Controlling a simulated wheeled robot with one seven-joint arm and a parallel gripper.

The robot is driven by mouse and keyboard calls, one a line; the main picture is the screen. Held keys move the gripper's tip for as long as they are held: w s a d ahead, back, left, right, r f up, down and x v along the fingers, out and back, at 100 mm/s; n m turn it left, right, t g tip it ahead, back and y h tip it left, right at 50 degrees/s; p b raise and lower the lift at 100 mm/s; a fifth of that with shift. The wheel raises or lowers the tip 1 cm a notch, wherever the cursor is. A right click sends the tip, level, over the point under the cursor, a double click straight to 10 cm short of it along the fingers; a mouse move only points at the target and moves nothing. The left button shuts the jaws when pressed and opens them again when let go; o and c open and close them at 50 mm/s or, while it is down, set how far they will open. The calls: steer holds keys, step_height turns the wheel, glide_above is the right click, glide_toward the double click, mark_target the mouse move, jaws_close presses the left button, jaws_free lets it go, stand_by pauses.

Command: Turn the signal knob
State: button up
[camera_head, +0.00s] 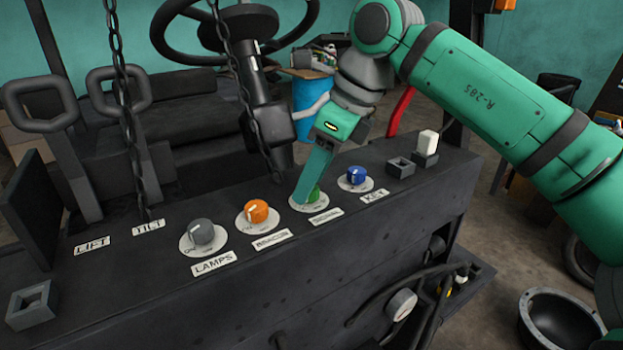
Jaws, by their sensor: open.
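A row of knobs on white round dials runs along the dark panel. The green knob (313,196) sits between the orange and blue knobs. Its label (326,215) is too blurred to read surely; it is probably the signal knob. My gripper (304,196) points down at this knob, its green fingers open and covering the knob's left part. I cannot tell whether the fingers touch the knob or stand around it. The knob's pointer is hidden.
The grey LAMPS knob (202,234), orange knob (257,212) and blue KEY knob (356,175) stand close by. A white switch (428,143) is at the right.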

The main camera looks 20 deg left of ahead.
steer(key=v, duration=1)
